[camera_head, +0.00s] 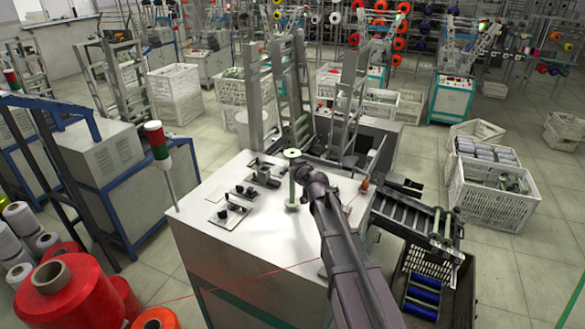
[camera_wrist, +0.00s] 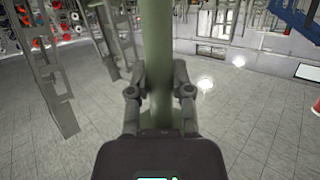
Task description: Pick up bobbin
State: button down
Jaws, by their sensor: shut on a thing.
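A pale green bobbin (camera_head: 292,188) is upright over the white top of the control cabinet (camera_head: 232,240). I cannot tell whether its base touches the top. My gripper (camera_head: 300,174) reaches it from the right and is shut around its shaft, below the upper flange. In the wrist view the green shaft (camera_wrist: 157,40) runs vertically between the two fingers of my gripper (camera_wrist: 158,78), which press in from both sides.
Knobs and switch panels (camera_head: 228,212) lie left of the bobbin. A red-green signal lamp (camera_head: 157,140) stands at the cabinet's left corner. A roller rack (camera_head: 415,222) and a crate with blue bobbins (camera_head: 424,292) are right. Metal frames (camera_head: 290,90) rise behind. Large red spools (camera_head: 70,292) stand front left.

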jog(key=f+p+v, duration=0.1)
jog(key=p+v, duration=0.1)
jog(key=v, duration=1.4)
jog(key=shift+s+f, duration=0.35)
jog(key=shift+s, duration=0.1)
jog(key=shift+s, duration=0.1)
